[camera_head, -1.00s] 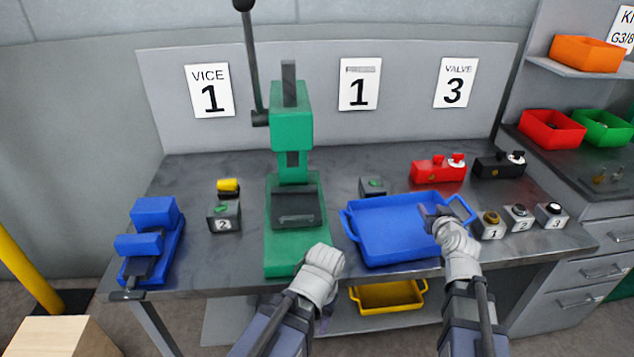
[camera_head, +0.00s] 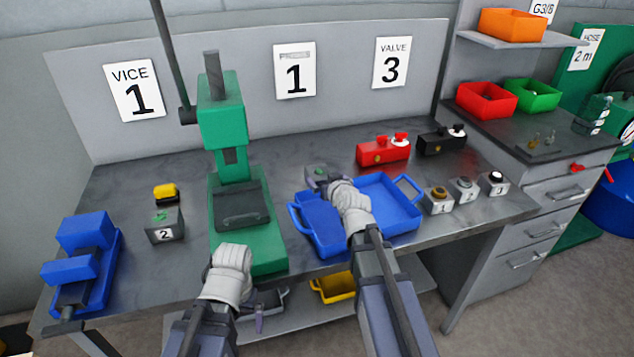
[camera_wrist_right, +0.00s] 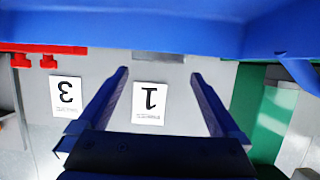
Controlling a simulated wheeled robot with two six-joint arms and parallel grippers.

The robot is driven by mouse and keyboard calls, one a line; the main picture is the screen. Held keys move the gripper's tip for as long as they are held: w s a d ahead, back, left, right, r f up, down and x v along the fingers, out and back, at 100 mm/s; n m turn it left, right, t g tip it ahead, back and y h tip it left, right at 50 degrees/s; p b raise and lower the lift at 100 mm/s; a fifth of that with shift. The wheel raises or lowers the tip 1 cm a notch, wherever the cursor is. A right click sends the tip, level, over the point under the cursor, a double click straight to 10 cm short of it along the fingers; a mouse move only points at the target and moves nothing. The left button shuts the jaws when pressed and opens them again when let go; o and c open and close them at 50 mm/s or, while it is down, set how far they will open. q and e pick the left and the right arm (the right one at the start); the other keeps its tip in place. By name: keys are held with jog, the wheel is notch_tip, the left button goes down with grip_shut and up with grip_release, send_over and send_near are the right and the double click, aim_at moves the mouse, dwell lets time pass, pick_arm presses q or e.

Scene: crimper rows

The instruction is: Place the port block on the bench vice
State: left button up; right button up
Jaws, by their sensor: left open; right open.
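The bench vice (camera_head: 82,262) is blue, at the bench's left end, its top bare. I cannot tell for certain which thing is the port block; a red block (camera_head: 384,152) with knobs on top and a brass fitting in front stands at the back, beside a similar black block (camera_head: 441,142). My right gripper (camera_head: 324,181) is open over the rear left of the blue tray (camera_head: 385,222), close to a small grey green-topped block (camera_head: 316,170). In the right wrist view its fingers (camera_wrist_right: 157,100) are apart with nothing between.
A green press (camera_head: 228,120) with a tall lever stands between the vice and the tray. A grey block marked 2 (camera_head: 165,226) and a yellow piece (camera_head: 166,193) are left of it. Several small numbered blocks (camera_head: 465,190) stand right of the tray. A yellow bin (camera_head: 333,288) is below.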

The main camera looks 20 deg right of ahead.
aim_at(319, 173)
jog(key=shift+b+x, duration=1.05)
jog(key=shift+x, duration=1.6)
jog(key=shift+s+d+f, duration=0.1)
jog(key=shift+s+d, duration=0.05)
grip_shut()
